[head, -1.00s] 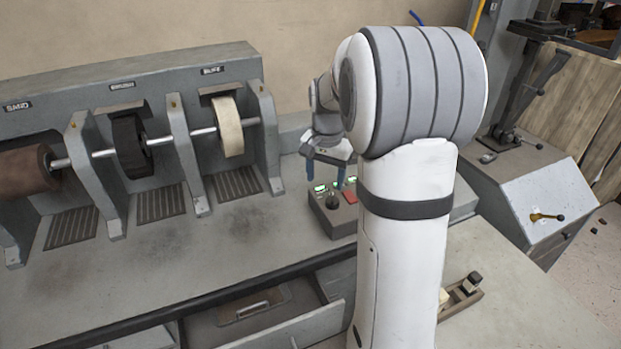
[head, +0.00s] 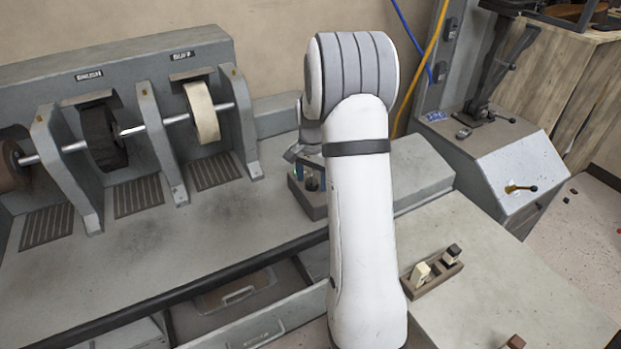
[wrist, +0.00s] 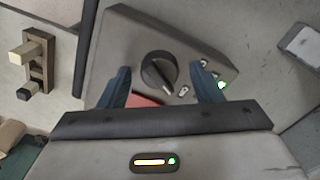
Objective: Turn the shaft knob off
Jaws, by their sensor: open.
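The shaft knob (wrist: 158,71) is a round dark dial with a pale pointer line, on a grey-brown control box (wrist: 125,38) in the wrist view. My gripper (wrist: 161,82) is open, its two blue fingers on either side of the knob in that view. I cannot tell whether they touch it. A red button (wrist: 146,100) is partly hidden beside the knob, and a green light (wrist: 221,85) shows at the right. In the head view the control box (head: 312,205) and my gripper (head: 308,172) are mostly hidden behind my arm.
A machine with a shaft and wheels, including a pale buffing wheel (head: 202,112), stands at the left. An open drawer (head: 240,300) is below the bench. A wooden holder with blocks (head: 430,277) lies at the right. A grey machine (head: 490,165) stands at the back right.

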